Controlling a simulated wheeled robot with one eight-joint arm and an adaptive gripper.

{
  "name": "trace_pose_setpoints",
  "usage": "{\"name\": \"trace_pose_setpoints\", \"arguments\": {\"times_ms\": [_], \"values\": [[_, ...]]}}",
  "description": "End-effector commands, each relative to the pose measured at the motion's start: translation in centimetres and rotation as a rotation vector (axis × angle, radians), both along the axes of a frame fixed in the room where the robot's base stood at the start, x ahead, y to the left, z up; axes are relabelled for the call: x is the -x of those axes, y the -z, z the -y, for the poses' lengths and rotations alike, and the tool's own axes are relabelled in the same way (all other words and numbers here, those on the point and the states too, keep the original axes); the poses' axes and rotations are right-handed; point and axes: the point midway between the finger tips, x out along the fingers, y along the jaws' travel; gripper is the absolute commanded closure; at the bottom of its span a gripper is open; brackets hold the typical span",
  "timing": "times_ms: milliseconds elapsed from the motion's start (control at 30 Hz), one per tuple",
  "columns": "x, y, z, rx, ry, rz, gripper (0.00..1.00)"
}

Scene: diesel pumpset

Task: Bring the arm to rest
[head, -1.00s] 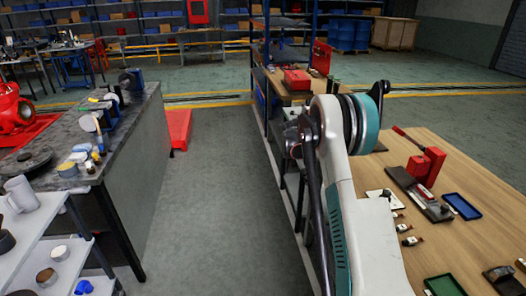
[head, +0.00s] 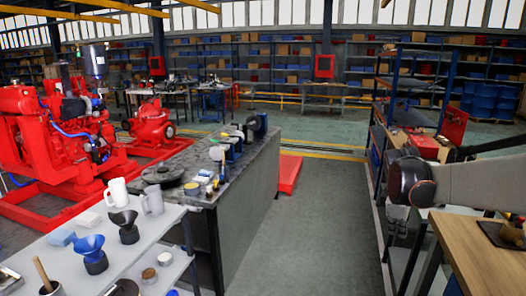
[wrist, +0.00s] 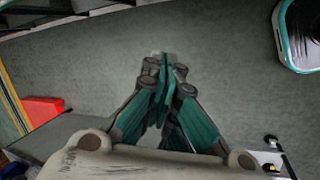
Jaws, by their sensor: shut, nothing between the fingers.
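My gripper (wrist: 164,68) shows in the wrist view with its teal and grey fingers together at the tips. It is shut and empty, over bare grey floor. In the head view my arm comes in from the right edge, with a dark round joint toward the middle right. The gripper itself is not seen in the head view.
A wooden bench (head: 485,255) stands at the lower right, close to my arm. A grey workbench (head: 215,180) with several parts and a white shelf cart (head: 135,270) with cups stand left. A red pumpset (head: 60,130) is beyond. The floor aisle (head: 320,215) between is clear.

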Motion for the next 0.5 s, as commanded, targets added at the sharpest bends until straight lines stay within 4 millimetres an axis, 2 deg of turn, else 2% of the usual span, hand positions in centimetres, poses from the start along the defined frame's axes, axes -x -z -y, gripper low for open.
{"name": "trace_pose_setpoints", "arguments": {"times_ms": [33,200,500], "values": [[1.2,-1.0,-1.4,-0.014,0.018,0.029,1.00],[5.0,-3.5,-5.1,-0.076,0.096,0.128,1.00],[12.4,-5.7,-11.1,-0.212,0.238,0.286,1.00]]}}
